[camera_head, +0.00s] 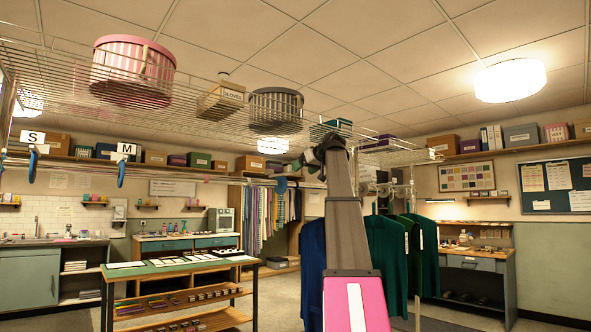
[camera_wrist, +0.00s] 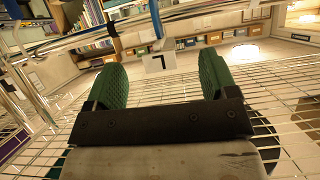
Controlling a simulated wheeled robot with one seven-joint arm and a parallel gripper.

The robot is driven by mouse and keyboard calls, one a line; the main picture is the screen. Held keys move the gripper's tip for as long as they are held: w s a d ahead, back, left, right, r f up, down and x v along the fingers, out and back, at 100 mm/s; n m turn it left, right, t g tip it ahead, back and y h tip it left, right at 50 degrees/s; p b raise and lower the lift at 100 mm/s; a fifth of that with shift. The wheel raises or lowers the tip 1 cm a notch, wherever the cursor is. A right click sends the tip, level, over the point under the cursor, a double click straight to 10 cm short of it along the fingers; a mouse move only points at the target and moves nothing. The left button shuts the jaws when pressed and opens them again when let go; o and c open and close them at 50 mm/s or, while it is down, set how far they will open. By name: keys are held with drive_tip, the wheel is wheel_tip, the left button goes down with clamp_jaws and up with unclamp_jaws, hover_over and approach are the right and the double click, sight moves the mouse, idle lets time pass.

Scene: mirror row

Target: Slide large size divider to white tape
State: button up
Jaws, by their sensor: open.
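My gripper (camera_head: 318,158) is raised at the hanging rail below the wire shelf, seen from behind along my arm in the head view. In the wrist view, the two green-padded fingers of my gripper (camera_wrist: 161,66) are spread apart. A white tag (camera_wrist: 158,64) with a dark letter, which looks like an inverted L, shows between and beyond the fingertips; it appears to be the large size divider. I see no finger touching it. My arm hides this divider in the head view. I cannot make out the white tape for certain.
The wire shelf (camera_head: 215,98) runs overhead and carries a pink striped round box (camera_head: 133,60) and a dark round basket (camera_head: 276,107). Dividers marked S (camera_head: 33,137) and M (camera_head: 123,151) hang at the left. Dark green garments (camera_head: 386,250) hang right of my arm.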

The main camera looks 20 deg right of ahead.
wheel_tip(320, 180, up, 6)
drive_tip(key=d, duration=0.1)
drive_tip(key=shift+n+t, duration=0.3)
drive_tip(key=x, duration=1)
drive_tip(key=shift+f, duration=0.2)
drive_tip(key=shift+s, duration=0.1)
drive_tip(key=c, duration=1.3)
drive_tip(key=shift+a, duration=0.1)
